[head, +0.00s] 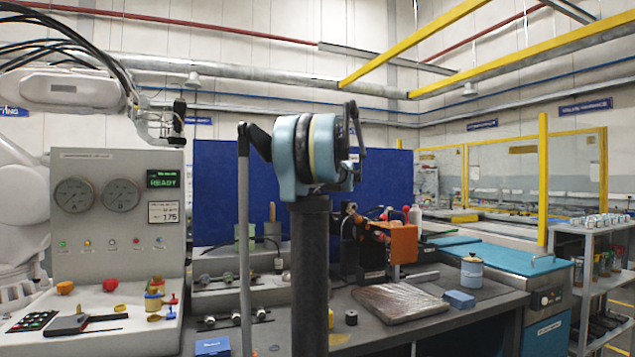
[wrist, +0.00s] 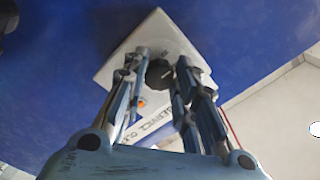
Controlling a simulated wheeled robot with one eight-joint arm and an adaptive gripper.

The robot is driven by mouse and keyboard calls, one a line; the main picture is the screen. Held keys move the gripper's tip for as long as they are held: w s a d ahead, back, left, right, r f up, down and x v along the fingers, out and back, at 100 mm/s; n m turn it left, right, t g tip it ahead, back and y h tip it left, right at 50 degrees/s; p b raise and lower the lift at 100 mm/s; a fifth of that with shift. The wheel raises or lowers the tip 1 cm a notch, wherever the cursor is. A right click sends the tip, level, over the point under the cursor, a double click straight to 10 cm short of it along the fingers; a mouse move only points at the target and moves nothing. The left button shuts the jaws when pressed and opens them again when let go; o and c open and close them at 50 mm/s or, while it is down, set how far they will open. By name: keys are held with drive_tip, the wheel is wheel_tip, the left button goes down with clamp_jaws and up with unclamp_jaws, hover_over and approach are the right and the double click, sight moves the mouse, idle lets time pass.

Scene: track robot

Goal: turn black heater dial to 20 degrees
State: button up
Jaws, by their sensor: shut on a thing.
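The black heater dial (wrist: 159,74) shows in the wrist view, round and dark with a short pale mark on its face. It sits on a light grey panel (wrist: 181,40) set on a blue surface. My gripper (wrist: 158,78) is at the panel, its two fingers on either side of the dial and closed on it. The fingers hide parts of the dial's rim, and I cannot read a degree scale. My gripper cannot be made out there.
A white label strip with black lettering (wrist: 158,119) lies below the dial. A grey shelf (head: 597,278) stands at the far right.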

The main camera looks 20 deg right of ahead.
drive_tip(key=shift+d+n, duration=0.1)
drive_tip(key=shift+n, duration=4)
drive_tip(key=shift+f, duration=0.1)
drive_tip(key=o, duration=1.1)
drive_tip(key=shift+c, duration=0.2)
drive_tip(key=s, duration=1.1)
drive_tip(key=shift+s+d, duration=0.2)
drive_tip(key=shift+s, duration=0.2)
